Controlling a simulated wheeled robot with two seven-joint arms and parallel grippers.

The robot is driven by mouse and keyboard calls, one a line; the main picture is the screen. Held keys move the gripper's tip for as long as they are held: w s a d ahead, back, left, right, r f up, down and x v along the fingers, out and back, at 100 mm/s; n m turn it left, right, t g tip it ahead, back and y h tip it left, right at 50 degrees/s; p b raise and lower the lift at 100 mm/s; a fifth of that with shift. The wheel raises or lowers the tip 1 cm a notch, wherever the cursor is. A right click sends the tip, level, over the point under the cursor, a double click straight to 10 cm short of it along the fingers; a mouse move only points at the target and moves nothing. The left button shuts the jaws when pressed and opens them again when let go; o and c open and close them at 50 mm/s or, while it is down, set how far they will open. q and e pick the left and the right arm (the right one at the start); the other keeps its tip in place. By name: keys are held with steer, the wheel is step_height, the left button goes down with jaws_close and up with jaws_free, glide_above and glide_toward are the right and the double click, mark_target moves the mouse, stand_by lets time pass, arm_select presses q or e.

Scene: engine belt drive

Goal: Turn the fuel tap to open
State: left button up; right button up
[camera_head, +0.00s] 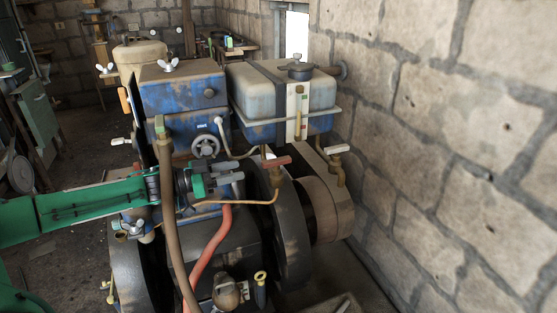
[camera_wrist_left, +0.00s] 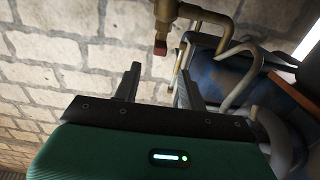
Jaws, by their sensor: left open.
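The fuel tap (camera_head: 274,177) is a brass fitting with a red lever (camera_head: 277,163), in front of the blue and cream tank (camera_head: 262,92). The lever points left, toward my left gripper (camera_head: 240,172). A thin copper pipe runs from the tap down and left. My left gripper is open and empty, just left of the lever and apart from it. In the left wrist view, the brass tap (camera_wrist_left: 168,14) shows at the top, with its red lever end (camera_wrist_left: 160,47) beyond the gap between my open fingers (camera_wrist_left: 160,70). My right gripper is not in view.
A second brass tap with a pale lever (camera_head: 337,149) stands to the right. A flywheel (camera_head: 285,230) sits below the fuel tap. The stone wall (camera_head: 450,130) bounds the right.

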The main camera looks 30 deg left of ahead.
arm_select(q)
steer(key=p, duration=0.2)
glide_toward(290, 159)
steer(key=x, duration=0.1)
steer(key=p+x, duration=0.1)
steer(key=x, duration=0.3)
steer(key=shift+w+a+f+p, duration=0.25)
steer(key=shift+w+a+p, duration=0.1)
steer(key=shift+w+p, duration=0.1)
steer(key=shift+w+d+f, duration=0.1)
steer(key=shift+w+d, duration=0.3)
steer(key=shift+w, duration=0.05)
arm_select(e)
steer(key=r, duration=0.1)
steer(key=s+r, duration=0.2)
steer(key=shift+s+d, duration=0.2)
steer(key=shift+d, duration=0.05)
arm_select(q)
steer(key=shift+c, duration=0.4)
jaws_close()
